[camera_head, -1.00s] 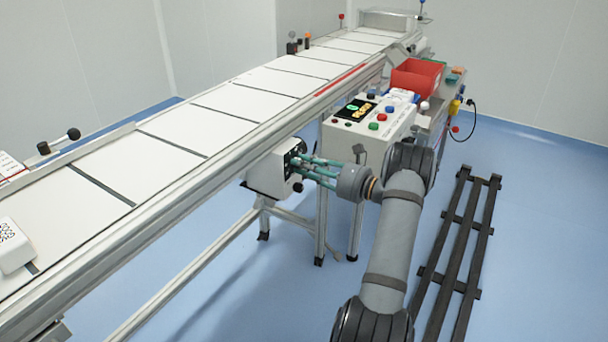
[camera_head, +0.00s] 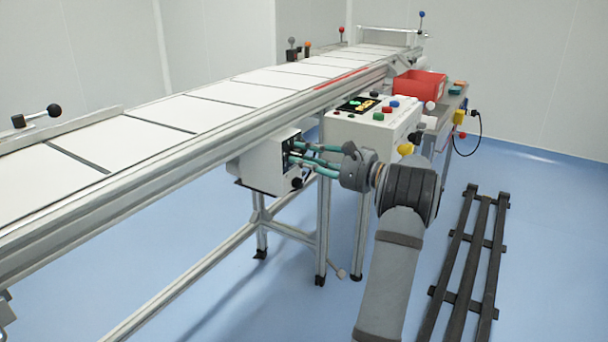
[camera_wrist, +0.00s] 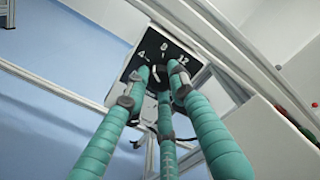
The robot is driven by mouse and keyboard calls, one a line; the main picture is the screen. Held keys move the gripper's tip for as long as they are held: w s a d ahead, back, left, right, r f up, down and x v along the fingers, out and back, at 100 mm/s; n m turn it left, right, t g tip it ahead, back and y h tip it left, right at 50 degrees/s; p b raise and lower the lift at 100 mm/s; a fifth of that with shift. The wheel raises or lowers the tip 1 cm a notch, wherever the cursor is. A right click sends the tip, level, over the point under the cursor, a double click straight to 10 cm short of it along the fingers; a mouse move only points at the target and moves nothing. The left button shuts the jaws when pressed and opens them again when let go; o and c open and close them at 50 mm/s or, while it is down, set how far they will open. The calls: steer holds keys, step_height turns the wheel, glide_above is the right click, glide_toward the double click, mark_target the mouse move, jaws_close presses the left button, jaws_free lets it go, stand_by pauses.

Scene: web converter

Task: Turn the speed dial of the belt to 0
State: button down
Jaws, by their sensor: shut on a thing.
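The speed dial's black face (camera_wrist: 164,57) shows in the wrist view with the numbers 4, 8 and 12 on it. It sits on the front of a white box (camera_head: 265,165) under the belt (camera_head: 150,112). My gripper (camera_head: 293,155), with teal fingers, reaches the dial face from the right in the head view. In the wrist view my gripper (camera_wrist: 162,78) is closed around the knob at the centre of the face. The fingers hide most of the knob, so I cannot read its setting.
A white control box (camera_head: 350,127) with coloured buttons and a lit display stands just behind my wrist. A red bin (camera_head: 418,84) is beyond it. A dark slatted rack (camera_head: 470,260) lies on the blue floor at right.

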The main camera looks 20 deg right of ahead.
steer(key=n+b, duration=0.3)
steer(key=b, duration=0.1)
steer(key=n+b, duration=0.4)
steer(key=b, duration=0.1)
steer(key=n+b, duration=0.3)
steer(key=b, duration=0.2)
steer(key=shift+f+n, duration=0.3)
steer(key=shift+r+n+b, duration=0.15)
steer(key=shift+n+b, duration=0.95)
steer(key=c, duration=1.5)
jaws_free()
steer(key=shift+r, duration=0.1)
steer(key=shift+o, duration=0.2)
